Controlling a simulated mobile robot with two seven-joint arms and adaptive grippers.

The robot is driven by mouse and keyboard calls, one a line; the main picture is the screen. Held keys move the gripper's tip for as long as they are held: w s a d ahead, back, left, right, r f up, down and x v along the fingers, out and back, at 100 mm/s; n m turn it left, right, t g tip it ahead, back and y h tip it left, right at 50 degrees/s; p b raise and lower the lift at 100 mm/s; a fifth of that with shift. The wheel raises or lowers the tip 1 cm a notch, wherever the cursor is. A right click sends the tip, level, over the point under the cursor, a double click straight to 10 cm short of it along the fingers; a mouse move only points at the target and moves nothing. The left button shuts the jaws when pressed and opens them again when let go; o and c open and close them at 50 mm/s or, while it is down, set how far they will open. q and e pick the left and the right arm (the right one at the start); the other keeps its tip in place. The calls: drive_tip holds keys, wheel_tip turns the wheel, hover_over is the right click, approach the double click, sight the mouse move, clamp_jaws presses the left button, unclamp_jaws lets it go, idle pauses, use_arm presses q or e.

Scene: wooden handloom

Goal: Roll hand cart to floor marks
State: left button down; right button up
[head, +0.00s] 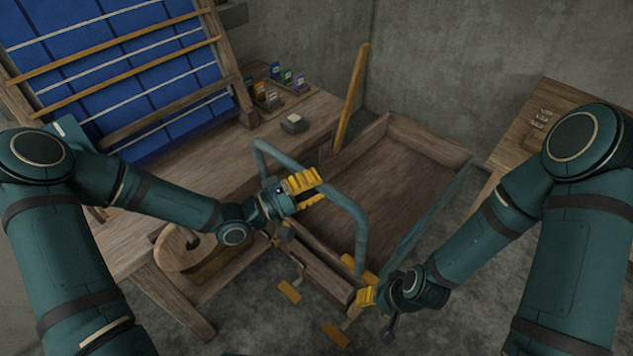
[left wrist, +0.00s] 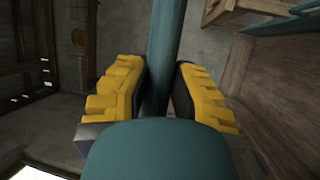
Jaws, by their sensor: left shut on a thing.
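The hand cart (head: 350,202) is a wooden, open-topped box with a teal tube handle (head: 345,198) at its near end. My left gripper (head: 309,188) is shut on the handle's upper bar, and the teal tube (left wrist: 165,50) runs between its yellow fingers in the left wrist view. My right gripper (head: 366,284) is low by the handle's right leg; whether it grips anything is unclear. Two yellow pieces, one on the left (head: 290,292) and one on the right (head: 336,335), show low before the cart. I cannot tell whether they are floor marks or pedals.
A wooden loom with blue cloth (head: 110,75) and a bench (head: 190,190) stand close on the left. A leaning wooden post (head: 352,95) rises behind the cart. A wooden table (head: 535,125) stands at right. Grey floor (head: 260,325) shows in front.

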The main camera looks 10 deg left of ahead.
use_arm(q)
drive_tip(key=c, duration=0.7)
unclamp_jaws()
drive_tip(key=shift+s, duration=0.2)
drive_tip(key=shift+c, duration=0.2)
drive_tip(key=shift+w, duration=0.1)
drive_tip(key=shift+a, duration=0.25)
drive_tip(key=v, duration=1.1)
drive_tip(key=shift+s+a, duration=0.2)
drive_tip(key=shift+s, duration=0.1)
